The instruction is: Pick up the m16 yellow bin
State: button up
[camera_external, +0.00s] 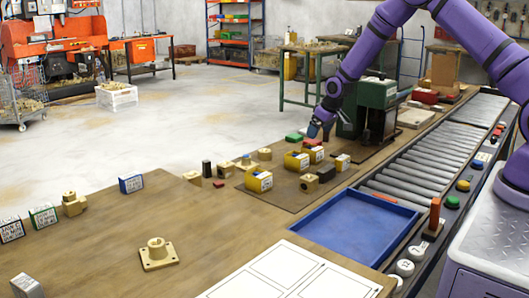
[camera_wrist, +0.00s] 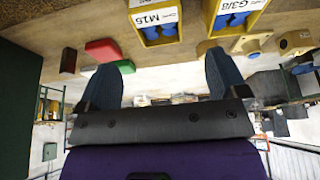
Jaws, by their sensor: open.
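The yellow bin labelled M16 (camera_wrist: 160,36) shows at the top middle of the wrist view, with blue inside it. A second yellow bin labelled G3/8 (camera_wrist: 211,14) stands beside it to the right. My gripper (camera_wrist: 161,80) is open and empty, with its two dark blue fingers wide apart. The M16 bin appears beyond the fingertips, not between them. In the external view my gripper (camera_external: 319,131) hangs over the far part of the workbench, near yellow bins (camera_external: 297,160) and (camera_external: 259,181). The labels there are too small to tell which one is M16.
A red block (camera_wrist: 102,50) and a green block (camera_wrist: 124,66) lie left of the M16 bin. A dark green drill press (camera_external: 373,105) stands close right of my gripper. Brass parts (camera_external: 158,254) sit about.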

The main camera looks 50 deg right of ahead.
aim_at(311, 152)
jog(key=x, duration=0.5)
jog(key=shift+f, duration=0.3)
jog(key=shift+s+x, duration=0.1)
jog(key=shift+x, duration=1.2)
jog(key=shift+s+x, duration=0.15)
jog(key=shift+x, duration=1.1)
jog(key=shift+f, duration=0.1)
jog(key=shift+c, duration=0.4)
jog(key=c, duration=1)
